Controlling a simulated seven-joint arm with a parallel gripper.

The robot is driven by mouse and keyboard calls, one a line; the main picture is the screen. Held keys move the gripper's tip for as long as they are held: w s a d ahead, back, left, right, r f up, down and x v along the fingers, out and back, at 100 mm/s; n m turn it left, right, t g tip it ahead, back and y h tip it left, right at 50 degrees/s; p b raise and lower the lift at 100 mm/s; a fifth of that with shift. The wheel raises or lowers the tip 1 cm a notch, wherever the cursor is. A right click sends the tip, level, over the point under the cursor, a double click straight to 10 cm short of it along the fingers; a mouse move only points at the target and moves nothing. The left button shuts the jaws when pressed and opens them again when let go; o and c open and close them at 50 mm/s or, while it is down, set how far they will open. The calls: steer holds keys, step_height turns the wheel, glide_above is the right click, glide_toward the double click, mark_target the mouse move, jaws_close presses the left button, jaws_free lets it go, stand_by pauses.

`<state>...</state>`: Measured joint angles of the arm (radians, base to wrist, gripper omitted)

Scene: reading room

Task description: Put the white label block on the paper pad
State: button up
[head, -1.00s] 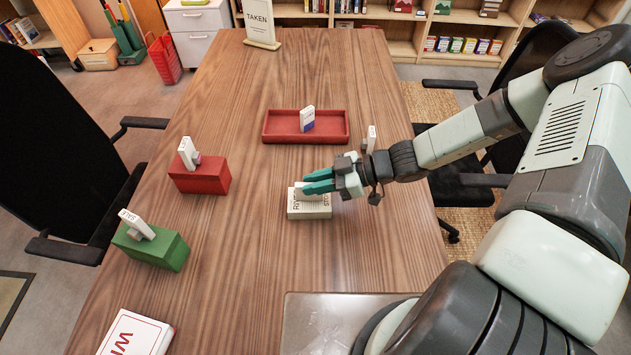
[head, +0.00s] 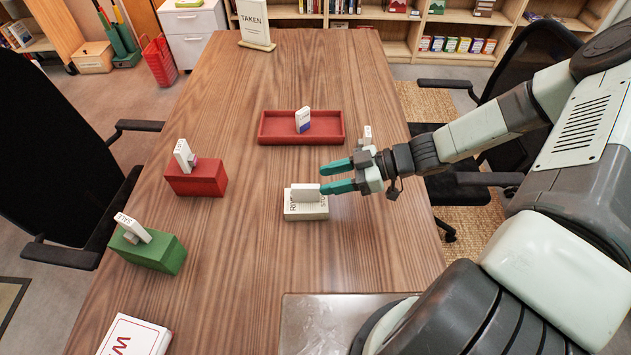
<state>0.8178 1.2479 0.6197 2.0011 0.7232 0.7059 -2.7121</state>
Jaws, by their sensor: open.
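A white label block (head: 305,194) stands on its long edge on top of the paper pad (head: 306,213). The pad is a thick pale block with dark print, lying on the wooden table. My gripper (head: 323,177) is open just to the right of and behind the block, its two teal fingers apart and pointing left. Nothing is between the fingers. The nearer fingertip meets the block's right end in the picture; I cannot tell whether they touch.
A red tray (head: 270,138) behind holds a white-and-blue block (head: 303,121). A red box (head: 205,180) and a green box (head: 165,254) on the left each carry a white block. Another white block (head: 367,134) stands behind my gripper.

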steer(key=v, duration=0.7)
stand_by(0.3)
steer(key=s+r+m+t+h, duration=0.1)
steer(key=s+r+m+h, duration=0.3)
steer(key=r, duration=0.7)
steer(key=s+r+m+t+h, duration=0.2)
steer(key=s+r+m+h, duration=0.3)
steer(key=r, duration=0.5)
steer(key=s+r+m+t+h, duration=0.2)
steer(key=s+r+m+h, duration=0.2)
steer(key=s+r+m, duration=0.4)
step_height(320, 180, up, 4)
steer(key=shift+s+d+f+h, duration=0.15)
steer(key=shift+d+h, duration=0.15)
